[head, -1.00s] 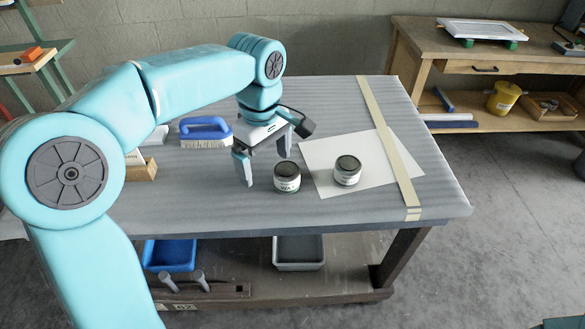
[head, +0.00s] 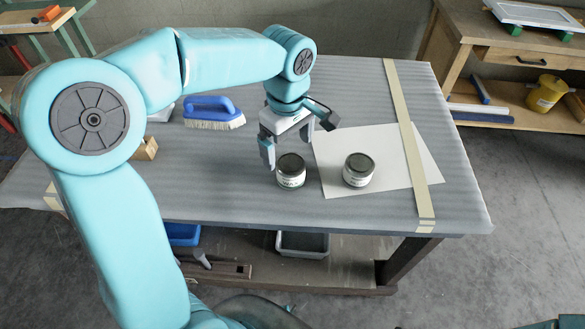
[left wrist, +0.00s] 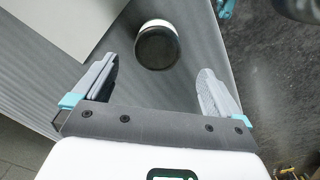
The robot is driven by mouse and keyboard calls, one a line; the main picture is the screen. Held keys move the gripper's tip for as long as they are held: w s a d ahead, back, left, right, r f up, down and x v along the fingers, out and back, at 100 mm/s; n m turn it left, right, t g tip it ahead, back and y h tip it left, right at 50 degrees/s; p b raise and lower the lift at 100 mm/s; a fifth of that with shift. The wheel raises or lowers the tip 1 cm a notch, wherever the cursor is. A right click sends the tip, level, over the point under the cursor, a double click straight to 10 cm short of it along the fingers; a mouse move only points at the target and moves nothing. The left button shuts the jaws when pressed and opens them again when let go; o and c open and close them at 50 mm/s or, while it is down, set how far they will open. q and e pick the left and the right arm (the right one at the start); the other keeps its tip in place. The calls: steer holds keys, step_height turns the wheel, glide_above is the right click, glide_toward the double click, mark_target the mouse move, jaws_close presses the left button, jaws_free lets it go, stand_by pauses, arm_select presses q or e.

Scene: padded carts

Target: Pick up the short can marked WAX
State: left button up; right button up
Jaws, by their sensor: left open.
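The short can marked WAX (head: 291,172) stands upright on the grey padded bench top, with a dark lid and a pale label that is hard to read now. My left gripper (head: 288,150) is open and empty, just behind and above this can in the head view. In the left wrist view a dark-lidded can (left wrist: 157,46), seemingly the same one, lies ahead of the gap between the spread fingers (left wrist: 158,84), not between them. A similar short can (head: 358,171) stands to the right on a white sheet; its label is unreadable. My right gripper is not in view.
The white sheet (head: 400,150) lies flat under the second can. A tan tape strip (head: 408,150) crosses the bench (head: 225,175) near its right end. A blue-handled brush (head: 213,112) lies behind left. A wooden block (head: 146,149) is partly hidden by my arm.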

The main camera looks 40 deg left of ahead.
mark_target(291, 163)
arm_select(q)
step_height(291, 163, down, 3)
steer(key=shift+w+f, duration=0.1)
steer(key=shift+d+f, duration=0.15)
steer(key=shift+f, duration=0.3)
step_height(291, 163, down, 4)
steer(key=shift+f, duration=0.1)
steer(key=shift+d+f, duration=0.1)
steer(key=shift+f, duration=0.15)
steer(key=shift+c, duration=0.3)
steer(key=c, duration=1.2)
steer(key=shift+c, duration=0.2)
steer(key=shift+w+r, duration=0.1)
